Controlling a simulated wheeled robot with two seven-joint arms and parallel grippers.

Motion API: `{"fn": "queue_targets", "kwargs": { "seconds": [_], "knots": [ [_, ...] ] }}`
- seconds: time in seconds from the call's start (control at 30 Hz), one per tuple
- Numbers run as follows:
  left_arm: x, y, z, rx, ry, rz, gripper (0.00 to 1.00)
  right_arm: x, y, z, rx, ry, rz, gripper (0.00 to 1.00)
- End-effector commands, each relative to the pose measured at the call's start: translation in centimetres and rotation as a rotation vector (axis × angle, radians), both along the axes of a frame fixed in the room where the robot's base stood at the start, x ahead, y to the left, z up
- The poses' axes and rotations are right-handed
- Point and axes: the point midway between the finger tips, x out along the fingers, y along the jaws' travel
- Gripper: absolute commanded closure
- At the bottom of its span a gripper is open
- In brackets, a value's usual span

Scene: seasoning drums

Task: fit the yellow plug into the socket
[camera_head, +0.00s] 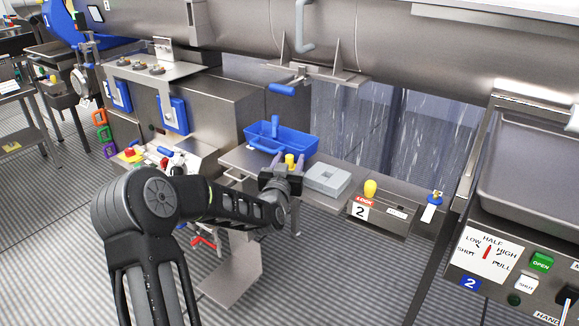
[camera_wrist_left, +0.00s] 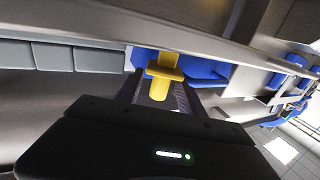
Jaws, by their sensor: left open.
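The yellow plug (camera_head: 290,160) stands upright by the front right of a blue tray on the metal shelf. In the left wrist view the plug (camera_wrist_left: 165,70) shows a wide collar and lies between or just beyond my fingers. My left gripper (camera_head: 281,176) is at the plug, with its jaws open; in the wrist view the gripper (camera_wrist_left: 160,92) has a finger on either side of the plug. Contact cannot be told. A grey block (camera_head: 327,178) sits right of the gripper; I cannot tell whether it holds the socket. My right gripper is out of view.
The blue tray (camera_head: 282,138) is just behind the gripper. A box marked LOCK 2 (camera_head: 382,213) with a yellow knob (camera_head: 370,188) stands to the right. A blue hanging handle (camera_head: 282,90) is above. A control panel (camera_head: 500,262) fills the lower right.

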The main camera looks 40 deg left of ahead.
Motion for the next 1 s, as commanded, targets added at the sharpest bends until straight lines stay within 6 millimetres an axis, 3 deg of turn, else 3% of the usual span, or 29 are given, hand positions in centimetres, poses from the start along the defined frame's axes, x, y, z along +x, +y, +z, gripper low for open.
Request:
{"fn": "queue_targets", "kwargs": {
  "seconds": [0.43,1.0],
  "knots": [
    [-0.03,-0.01,0.03,0.0,-0.001,0.0,0.54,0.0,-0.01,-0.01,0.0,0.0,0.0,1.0],
    [-0.03,-0.03,0.03,0.0,-0.001,0.0,1.0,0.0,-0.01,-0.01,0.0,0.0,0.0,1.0]
  ]
}}
